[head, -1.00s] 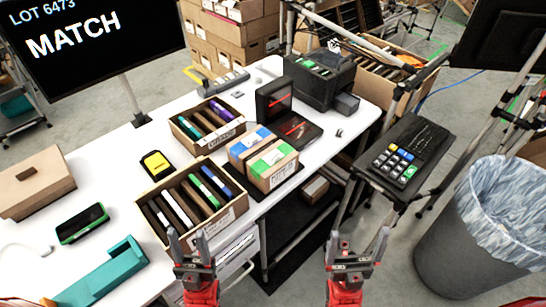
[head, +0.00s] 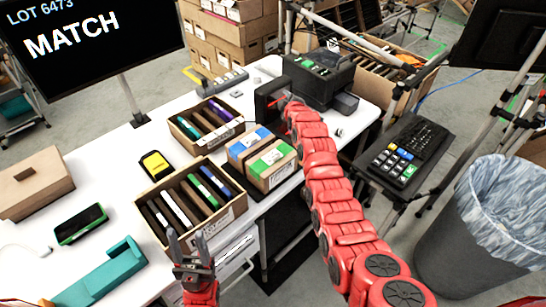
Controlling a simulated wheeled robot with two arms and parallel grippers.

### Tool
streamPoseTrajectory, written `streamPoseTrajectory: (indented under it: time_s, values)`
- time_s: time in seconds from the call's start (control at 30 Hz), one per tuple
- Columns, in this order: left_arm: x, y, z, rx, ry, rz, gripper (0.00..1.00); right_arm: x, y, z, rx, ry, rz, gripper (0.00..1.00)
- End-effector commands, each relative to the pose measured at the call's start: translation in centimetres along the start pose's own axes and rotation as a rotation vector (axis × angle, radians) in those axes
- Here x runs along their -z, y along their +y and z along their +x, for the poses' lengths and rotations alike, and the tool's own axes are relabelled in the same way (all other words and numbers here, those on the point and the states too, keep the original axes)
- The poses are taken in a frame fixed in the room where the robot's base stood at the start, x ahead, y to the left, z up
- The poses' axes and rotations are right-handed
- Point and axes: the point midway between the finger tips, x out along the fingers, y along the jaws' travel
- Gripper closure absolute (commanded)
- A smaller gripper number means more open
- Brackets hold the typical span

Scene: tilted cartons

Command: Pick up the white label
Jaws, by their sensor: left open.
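A small white slip (head: 333,45) shows at the back of the black printer (head: 318,80) on the white table; it may be the white label, but it is too small to be sure. White labels also show on the fronts of the open cartons. My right gripper (head: 283,102) is at the far end of my red arm, beside the dark upright device left of the printer; its fingers blend into the dark, so their opening is unclear. My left gripper (head: 188,246) is open and empty, in front of the near open carton (head: 228,217).
A closed carton with blue and green tape (head: 262,158) stands beside the open cartons. A teal tray (head: 103,277), a green-edged handheld device (head: 81,224) and a yellow-black device (head: 155,164) lie at left. A keypad stand (head: 401,155) and lined bin (head: 475,235) are at right.

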Motion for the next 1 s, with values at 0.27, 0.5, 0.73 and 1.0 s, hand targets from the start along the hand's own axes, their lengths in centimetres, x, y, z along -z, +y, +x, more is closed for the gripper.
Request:
streamPoseTrajectory:
  time_s: [0.27, 0.5, 0.73, 1.0]
  values:
    - [0.0, 0.0, -0.1, 0.0, 0.0, 0.0, 0.5, 6.4, -0.8, -5.3, 0.605, -0.057, -0.475, 0.61]
    - [0.0, 0.0, -0.1, 0.0, 0.0, 0.0, 0.5, 8.9, 0.2, -17.2, 1.077, -0.013, -0.816, 0.61]
    - [0.0, 0.0, -0.2, 0.0, 0.0, 0.0, 0.5, 9.1, 1.0, -23.0, 1.271, 0.021, -0.926, 0.61]
    - [-0.1, 0.0, -0.3, 0.0, 0.0, 0.0, 0.5, 7.3, -2.0, -22.0, 1.283, 0.023, -0.929, 0.61]
